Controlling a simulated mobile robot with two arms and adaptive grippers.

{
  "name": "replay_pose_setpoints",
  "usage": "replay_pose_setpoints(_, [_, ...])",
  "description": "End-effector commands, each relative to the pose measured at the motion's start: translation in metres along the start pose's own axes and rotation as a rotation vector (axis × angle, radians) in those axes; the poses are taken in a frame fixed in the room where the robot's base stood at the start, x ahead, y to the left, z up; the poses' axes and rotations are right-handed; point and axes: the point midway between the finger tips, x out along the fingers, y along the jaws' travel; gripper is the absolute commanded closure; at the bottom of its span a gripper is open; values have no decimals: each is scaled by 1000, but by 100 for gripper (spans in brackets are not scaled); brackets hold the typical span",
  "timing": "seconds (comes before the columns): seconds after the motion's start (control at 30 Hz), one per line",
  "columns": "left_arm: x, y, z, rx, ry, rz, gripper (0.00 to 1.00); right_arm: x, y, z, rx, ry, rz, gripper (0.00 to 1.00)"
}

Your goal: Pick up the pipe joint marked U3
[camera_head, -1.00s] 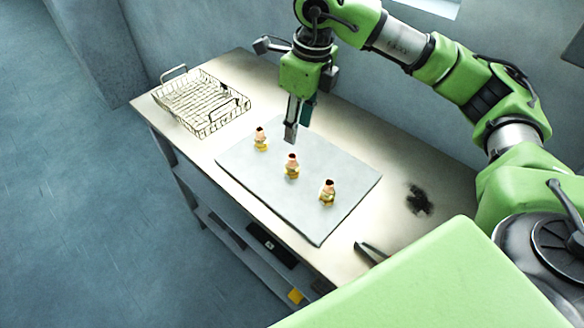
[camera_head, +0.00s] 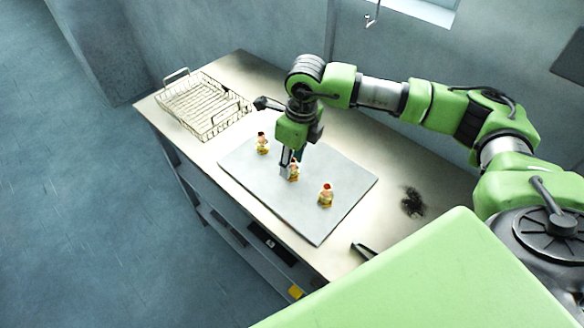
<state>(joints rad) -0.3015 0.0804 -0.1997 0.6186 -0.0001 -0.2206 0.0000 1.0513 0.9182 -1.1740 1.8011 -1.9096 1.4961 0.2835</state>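Three small pipe joints with yellow bases and reddish tops stand in a row on a grey mat (camera_head: 320,220) on the table. One is at the back left (camera_head: 262,144), one in the middle (camera_head: 294,172), one at the front right (camera_head: 326,195). Any U3 marking is too small to read. My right gripper (camera_head: 289,168) is lowered at the middle joint and partly covers it. I cannot tell whether its fingers are around the joint or beside it, or how far apart they are. My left gripper is not in view.
A wire basket (camera_head: 238,118) with handles sits at the table's far left end. A dark patch (camera_head: 413,202) lies right of the mat. A dark object (camera_head: 363,251) is at the front edge. A lower shelf (camera_head: 262,250) holds dark items.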

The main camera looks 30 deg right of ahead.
Motion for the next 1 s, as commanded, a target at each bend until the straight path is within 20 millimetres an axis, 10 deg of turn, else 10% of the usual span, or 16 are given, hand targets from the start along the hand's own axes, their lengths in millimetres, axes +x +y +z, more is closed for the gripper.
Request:
replay_pose_setpoints(0.23, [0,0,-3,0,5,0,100,0,0,0,0,0,0,100])
replay_pose_setpoints(0.73, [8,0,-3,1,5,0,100,-7,0,2,0,-3,-1,100])
replay_pose_setpoints(1.0, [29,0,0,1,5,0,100,-47,9,-4,-4,-6,-3,100])
